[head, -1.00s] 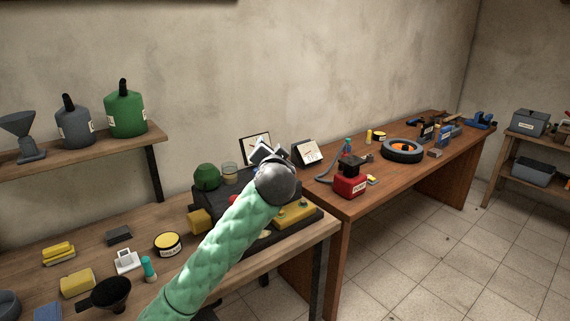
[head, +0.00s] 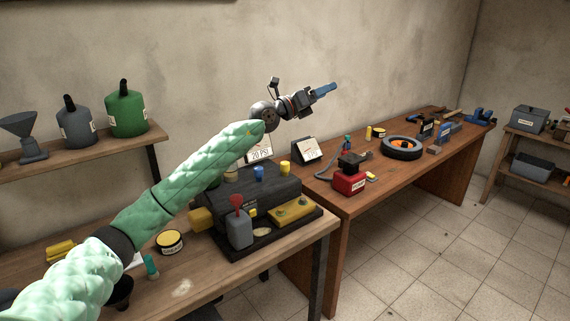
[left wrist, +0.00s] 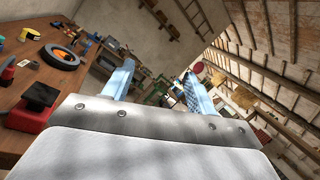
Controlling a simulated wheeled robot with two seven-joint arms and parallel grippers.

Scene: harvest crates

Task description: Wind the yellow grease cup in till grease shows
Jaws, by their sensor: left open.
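A dark machine block (head: 268,190) stands at the right end of the near bench. On its top the yellow grease cup (head: 285,168) sits upright near the right end, with a blue cup (head: 258,172) to its left. I cannot make out any grease at the yellow cup. My left gripper (head: 328,90) is up in the air above and to the right of the cups, touching nothing. In the left wrist view its two blue fingers (left wrist: 158,85) stand apart with nothing between them. My right gripper is not in view.
A red-knobbed lever (head: 237,204) and a yellow plate (head: 293,211) are at the machine's front. A white card (head: 260,154) stands behind it. A red box (head: 349,182) and a tyre (head: 401,148) stand on the far bench (head: 370,197). My arm hides part of the near bench.

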